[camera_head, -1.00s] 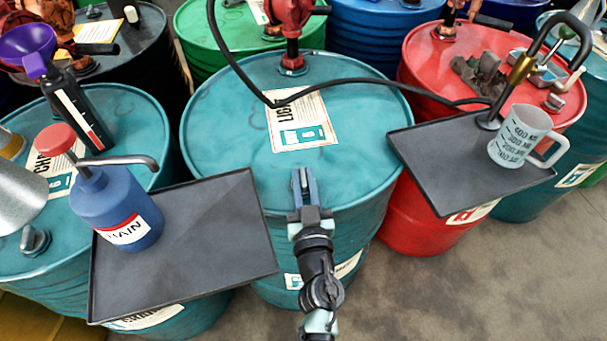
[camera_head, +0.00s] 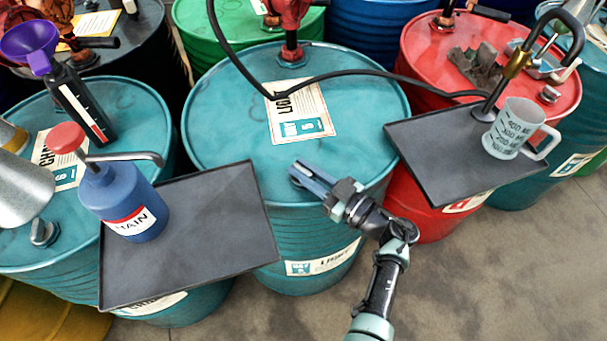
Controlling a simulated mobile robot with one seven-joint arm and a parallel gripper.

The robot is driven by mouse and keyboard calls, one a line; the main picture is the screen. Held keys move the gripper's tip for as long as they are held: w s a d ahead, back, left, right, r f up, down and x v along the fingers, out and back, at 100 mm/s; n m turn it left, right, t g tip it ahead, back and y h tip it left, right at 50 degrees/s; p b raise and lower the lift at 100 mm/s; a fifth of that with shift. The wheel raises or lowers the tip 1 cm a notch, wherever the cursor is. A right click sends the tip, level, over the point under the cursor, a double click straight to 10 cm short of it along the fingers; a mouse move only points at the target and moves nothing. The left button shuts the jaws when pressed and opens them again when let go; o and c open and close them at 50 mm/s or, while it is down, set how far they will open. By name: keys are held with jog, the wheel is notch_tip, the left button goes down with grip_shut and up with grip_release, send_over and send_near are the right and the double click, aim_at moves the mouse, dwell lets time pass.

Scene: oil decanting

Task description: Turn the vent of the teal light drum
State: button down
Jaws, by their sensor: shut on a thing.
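The teal light drum (camera_head: 235,130) stands in the middle of the head view, with a paper label on its lid and another on its side. My gripper (camera_head: 297,176) is at the near edge of its lid, with its fingers pointing left and slightly away. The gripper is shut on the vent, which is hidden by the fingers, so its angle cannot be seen. My wrist and forearm reach in from the lower right.
A red pump (camera_head: 291,30) rises from the lid's far side, and its black hose (camera_head: 350,78) arcs over the drum. A dark tray (camera_head: 205,235) with a blue oil bottle (camera_head: 120,200) is at left. Another tray (camera_head: 430,165) with a measuring jug (camera_head: 512,128) is at right.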

jog(key=shift+f+n+g+y+b, duration=0.1)
jog(key=shift+n+g+y+b, duration=0.5)
jog(key=shift+g+b, duration=0.1)
jog(key=shift+g, duration=0.3)
jog(key=c, duration=0.8)
grip_release()
jog(key=shift+d, duration=0.1)
jog(key=b+v, duration=0.1)
jog(key=v, duration=1.1)
jog(key=shift+s+d, duration=0.2)
jog(key=shift+d, duration=0.15)
